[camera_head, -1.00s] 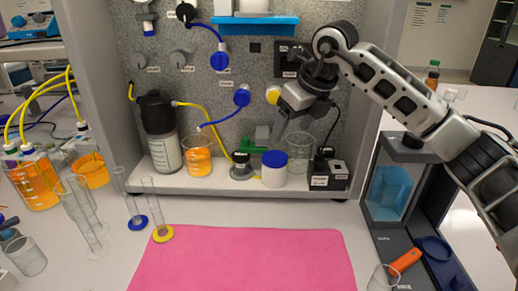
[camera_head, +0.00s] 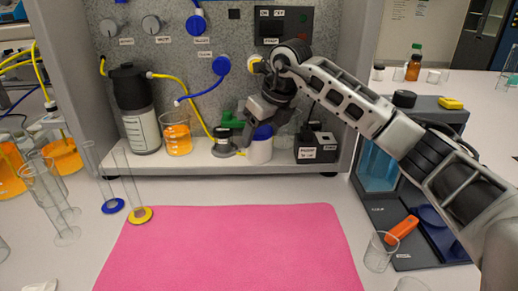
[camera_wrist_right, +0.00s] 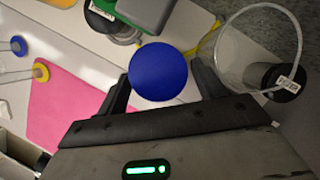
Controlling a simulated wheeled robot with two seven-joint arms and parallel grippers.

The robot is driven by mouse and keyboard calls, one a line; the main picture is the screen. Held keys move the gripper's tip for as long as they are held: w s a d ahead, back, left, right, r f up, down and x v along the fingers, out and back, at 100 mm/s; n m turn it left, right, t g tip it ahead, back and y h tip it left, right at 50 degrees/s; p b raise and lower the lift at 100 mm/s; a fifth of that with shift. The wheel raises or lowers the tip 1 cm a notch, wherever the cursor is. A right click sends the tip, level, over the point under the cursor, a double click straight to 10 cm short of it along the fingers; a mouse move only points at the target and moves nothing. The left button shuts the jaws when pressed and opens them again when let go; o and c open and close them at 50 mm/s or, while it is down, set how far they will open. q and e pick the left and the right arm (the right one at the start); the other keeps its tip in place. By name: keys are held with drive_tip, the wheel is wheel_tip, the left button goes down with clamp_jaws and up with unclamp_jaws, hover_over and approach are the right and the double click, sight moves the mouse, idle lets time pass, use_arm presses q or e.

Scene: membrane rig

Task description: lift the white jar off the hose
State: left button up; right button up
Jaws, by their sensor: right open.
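The white jar (camera_head: 259,152) with a blue lid stands upright on the rig's white ledge, right of the grey valve fitting. The yellow hose (camera_head: 202,118) runs down from the black-capped bottle and passes out of sight near the jar; the spot under the jar is hidden. A piece of yellow hose also shows beside the lid in the right wrist view (camera_wrist_right: 208,43). My right gripper (camera_head: 256,127) is open over the jar's top. In the right wrist view the round blue lid (camera_wrist_right: 160,72) sits between its two fingers, with small gaps seen. My left gripper is out of view.
A clear beaker (camera_wrist_right: 250,75) stands close beside the right finger in the wrist view. A black box (camera_head: 316,146) is right of the jar and an orange-filled beaker (camera_head: 177,137) is left.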

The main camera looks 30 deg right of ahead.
drive_tip(key=b+x, duration=0.1)
drive_tip(key=x, duration=0.2)
drive_tip(key=shift+f, duration=0.25)
drive_tip(key=shift+r, duration=0.1)
drive_tip(key=c, duration=0.8)
drive_tip(key=shift+o, duration=0.2)
drive_tip(key=shift+r, duration=0.1)
